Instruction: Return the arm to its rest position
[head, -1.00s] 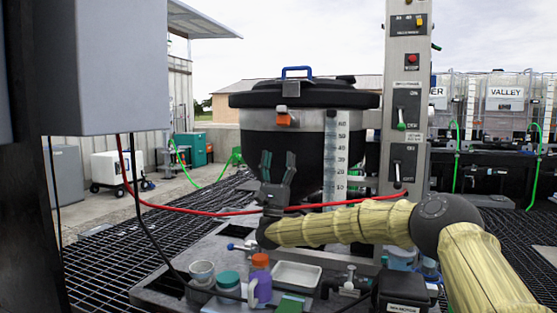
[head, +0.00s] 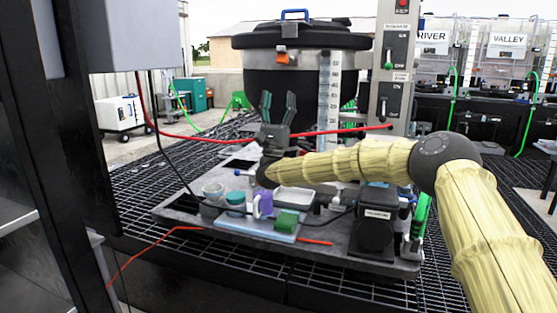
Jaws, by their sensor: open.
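My gripper (head: 278,103) is open and empty, its two dark-green fingers pointing up. It stands above the back of the grey work tray, in front of the large black tank (head: 300,90). My arm, in a pale yellow sleeve, reaches in from the lower right and bends at a dark joint. The gap between gripper and tank is hard to judge.
The grey work tray (head: 340,248) holds cups, a purple-handled bottle (head: 263,205), a green block (head: 286,223), a white dish (head: 294,199) and a black box (head: 375,222). A red hose (head: 210,139) runs behind the gripper. A control post (head: 393,75) stands right of the tank.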

